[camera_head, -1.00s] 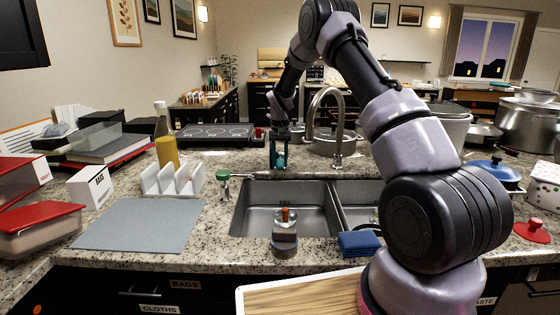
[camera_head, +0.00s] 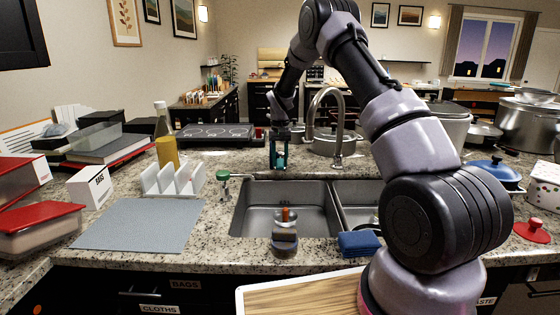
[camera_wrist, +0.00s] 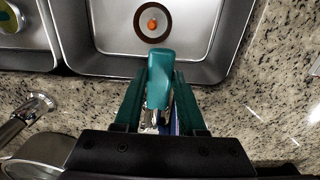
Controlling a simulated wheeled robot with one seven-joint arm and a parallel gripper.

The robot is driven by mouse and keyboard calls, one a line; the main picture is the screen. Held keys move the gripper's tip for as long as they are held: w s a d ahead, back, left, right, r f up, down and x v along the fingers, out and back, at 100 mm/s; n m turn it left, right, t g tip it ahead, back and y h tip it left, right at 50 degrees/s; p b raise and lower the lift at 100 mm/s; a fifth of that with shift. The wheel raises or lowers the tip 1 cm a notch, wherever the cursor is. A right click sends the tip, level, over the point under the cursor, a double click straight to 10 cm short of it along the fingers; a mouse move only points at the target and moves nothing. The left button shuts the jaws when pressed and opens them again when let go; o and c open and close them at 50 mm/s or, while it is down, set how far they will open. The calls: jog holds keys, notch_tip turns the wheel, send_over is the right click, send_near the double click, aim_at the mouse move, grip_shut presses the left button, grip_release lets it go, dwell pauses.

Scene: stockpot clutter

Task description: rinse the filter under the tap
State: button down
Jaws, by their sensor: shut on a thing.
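My gripper (camera_head: 279,165) hangs over the counter strip behind the sink, left of the tap (camera_head: 340,128). In the wrist view my gripper (camera_wrist: 160,108) is shut on a teal piece (camera_wrist: 160,75), which sticks out between the fingers toward the sink. Small metallic and blue parts show beneath it. I cannot tell whether this piece is the filter. The left sink basin (camera_head: 262,193) lies in front of the gripper; it also shows at the top of the wrist view (camera_wrist: 112,50). The held piece is not under the tap's spout.
An orange-topped item (camera_head: 285,214) shows at the left basin. A green-topped fitting (camera_head: 222,176) stands left of the sink, and a lidded pot (camera_head: 328,148) stands behind the tap. A blue sponge-like block (camera_head: 359,245) lies at the front edge. A grey mat (camera_head: 140,224) lies left.

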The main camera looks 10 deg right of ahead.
aim_at(280, 161)
jog(key=shift+w+r, duration=0.1)
jog(key=shift+w+d+r+g, duration=0.1)
jog(key=shift+w+r+g, duration=0.15)
jog(key=shift+r+g, duration=0.65)
jog(key=shift+f, duration=0.1)
jog(key=shift+c, duration=2.4)
grip_release()
notch_tip(280, 161, up, 11)
jog(key=w, duration=0.1)
jog(key=shift+w+d+f, duration=0.2)
jog(key=shift+w, duration=0.2)
jog(key=shift+r, duration=0.1)
